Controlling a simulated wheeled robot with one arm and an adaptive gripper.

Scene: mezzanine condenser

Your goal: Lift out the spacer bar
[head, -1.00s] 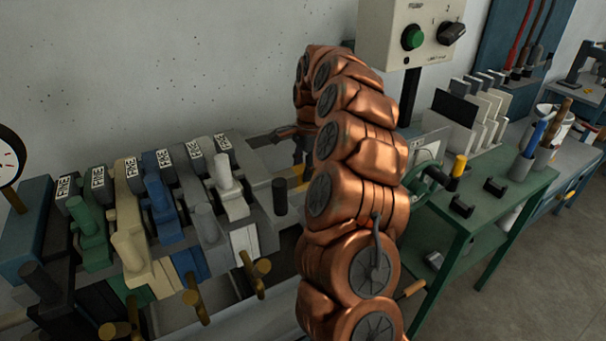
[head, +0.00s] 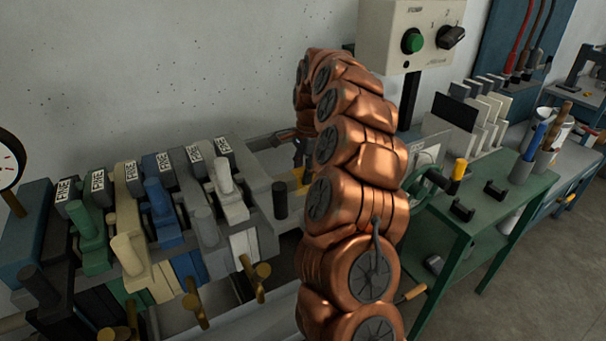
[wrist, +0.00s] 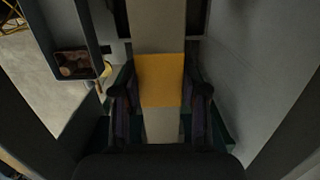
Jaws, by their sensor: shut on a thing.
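The spacer bar (wrist: 158,28) is a long pale grey bar with a broad yellow band (wrist: 160,78), running up the middle of the wrist view. My gripper (wrist: 160,92) is shut on it, with one dark finger on each side at the yellow band. In the head view my gripper (head: 299,153) is partly hidden behind my copper arm, and a little of the yellow band (head: 298,180) shows below it. Most of the bar is hidden there, and I cannot tell whether it is clear of its seat.
A row of coloured lever blocks (head: 165,205) with label plates stands left of my gripper. A control box (head: 411,38) with a green button hangs behind my arm. A green bench (head: 500,205) with holders stands at right. In the wrist view, grey walls flank the bar closely.

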